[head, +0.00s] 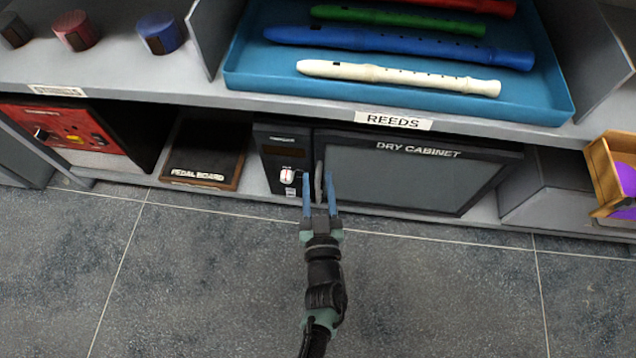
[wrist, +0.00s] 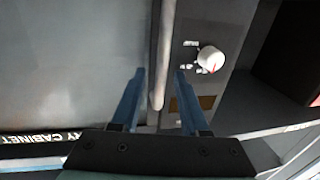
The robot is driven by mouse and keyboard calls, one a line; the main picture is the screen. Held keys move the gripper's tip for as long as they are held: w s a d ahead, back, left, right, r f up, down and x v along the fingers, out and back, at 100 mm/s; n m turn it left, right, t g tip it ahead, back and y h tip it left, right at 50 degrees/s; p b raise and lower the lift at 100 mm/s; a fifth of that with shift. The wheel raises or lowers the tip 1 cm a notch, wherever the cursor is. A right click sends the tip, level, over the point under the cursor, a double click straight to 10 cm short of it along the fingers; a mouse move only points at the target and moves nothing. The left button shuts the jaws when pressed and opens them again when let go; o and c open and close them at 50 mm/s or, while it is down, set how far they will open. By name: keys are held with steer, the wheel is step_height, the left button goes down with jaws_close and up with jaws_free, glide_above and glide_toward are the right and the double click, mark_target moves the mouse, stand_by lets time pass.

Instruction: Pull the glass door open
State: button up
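The dry cabinet's glass door (head: 415,177) is a grey pane in a black frame on the lower shelf, and it looks shut. It also fills the left of the wrist view (wrist: 70,70). Its upright grey handle (head: 319,182) is at the door's left edge. In the wrist view the handle (wrist: 162,60) runs down between the two blue fingers. My gripper (head: 320,190) is open, with one finger on each side of the handle. A gap shows on both sides, so the fingers do not appear closed on it.
A control panel with a white knob (head: 287,175) is just left of the handle. A pedal board (head: 200,155) and a red unit (head: 70,128) stand farther left. A blue tray (head: 400,97) of recorders is on the shelf above. The tiled floor (head: 440,290) in front is clear.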

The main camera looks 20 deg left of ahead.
jaws_close()
stand_by(1.3)
